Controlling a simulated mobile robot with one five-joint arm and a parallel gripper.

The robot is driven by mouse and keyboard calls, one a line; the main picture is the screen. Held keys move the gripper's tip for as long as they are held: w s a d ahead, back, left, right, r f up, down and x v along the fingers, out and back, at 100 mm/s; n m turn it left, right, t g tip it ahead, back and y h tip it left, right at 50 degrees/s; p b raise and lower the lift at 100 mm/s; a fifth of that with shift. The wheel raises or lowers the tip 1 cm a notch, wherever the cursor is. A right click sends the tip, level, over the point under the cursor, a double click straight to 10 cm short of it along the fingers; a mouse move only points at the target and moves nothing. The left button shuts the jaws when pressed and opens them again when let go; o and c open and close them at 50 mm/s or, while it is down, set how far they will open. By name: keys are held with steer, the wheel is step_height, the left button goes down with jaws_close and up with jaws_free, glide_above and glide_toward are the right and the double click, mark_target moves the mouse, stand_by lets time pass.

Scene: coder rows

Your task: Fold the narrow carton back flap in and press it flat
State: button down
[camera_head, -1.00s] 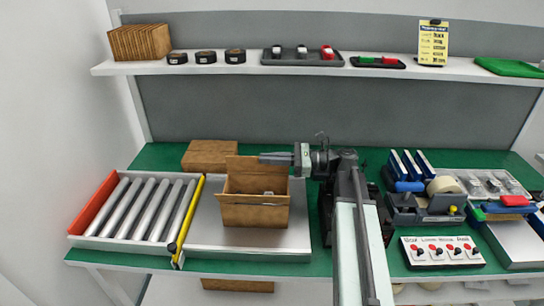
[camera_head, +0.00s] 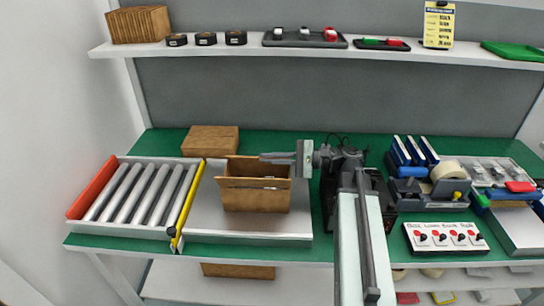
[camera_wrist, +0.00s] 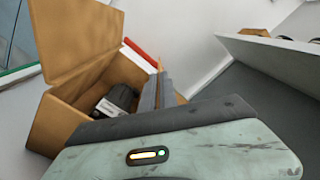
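The open brown carton (camera_head: 255,199) stands on the grey plate at the bench's middle. Its back flap (camera_head: 242,165) shows behind the opening, near my fingers; its exact tilt is hard to tell. My gripper (camera_head: 263,158) reaches in from the right at the carton's back rim, its fingers pointing left. In the wrist view its two thin fingers (camera_wrist: 158,92) lie close together with nothing visible between them. Cardboard shows just right of them. A tall carton flap (camera_wrist: 75,40) stands at left there. A dark item (camera_wrist: 118,100) lies inside the carton.
A roller conveyor (camera_head: 140,196) with a yellow edge lies left of the grey plate (camera_head: 200,218). A flat brown box (camera_head: 210,140) lies behind the carton. A tape dispenser (camera_head: 432,190) and a switch panel (camera_head: 445,237) are at right. A shelf (camera_head: 210,50) runs above.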

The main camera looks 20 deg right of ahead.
steer(key=shift+s+f+n, duration=0.15)
steer(key=shift+f+n, duration=0.15)
steer(key=shift+n, duration=0.3)
steer(key=c, duration=1.6)
jaws_free()
steer(key=shift+c, duration=0.2)
